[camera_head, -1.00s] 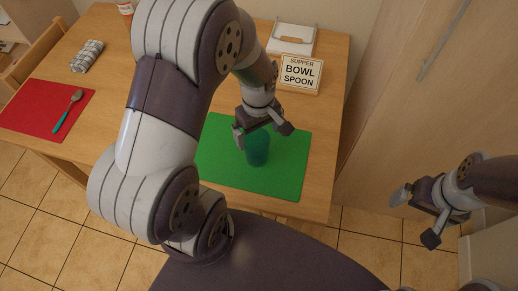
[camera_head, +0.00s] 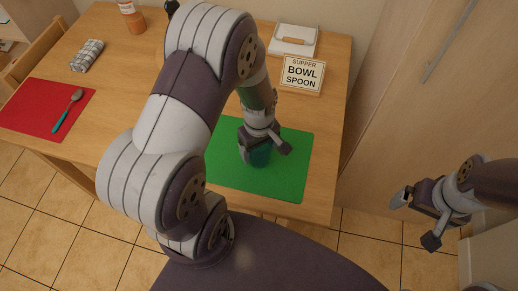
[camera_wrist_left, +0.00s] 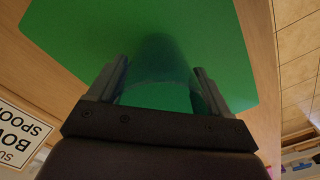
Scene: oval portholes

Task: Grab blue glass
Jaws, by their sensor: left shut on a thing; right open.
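The blue glass (camera_head: 261,156) stands on the green mat (camera_head: 225,168) in the head view, partly hidden behind my left gripper (camera_head: 262,150). In the left wrist view the see-through glass (camera_wrist_left: 160,70) sits between the two fingers of my left gripper (camera_wrist_left: 160,90), and looks green against the mat. The left gripper is shut on the glass from above. My right gripper (camera_head: 417,217) is open and empty, off to the right of the table, over the floor.
A sign reading "SUPPER BOWL SPOON" (camera_head: 302,74) and a white tray (camera_head: 292,40) stand behind the mat. A red mat (camera_head: 35,105) with a spoon (camera_head: 67,112), a rolled cloth (camera_head: 87,55) and a jar (camera_head: 132,18) are on the left. A wooden chair (camera_head: 37,50) stands at the left edge.

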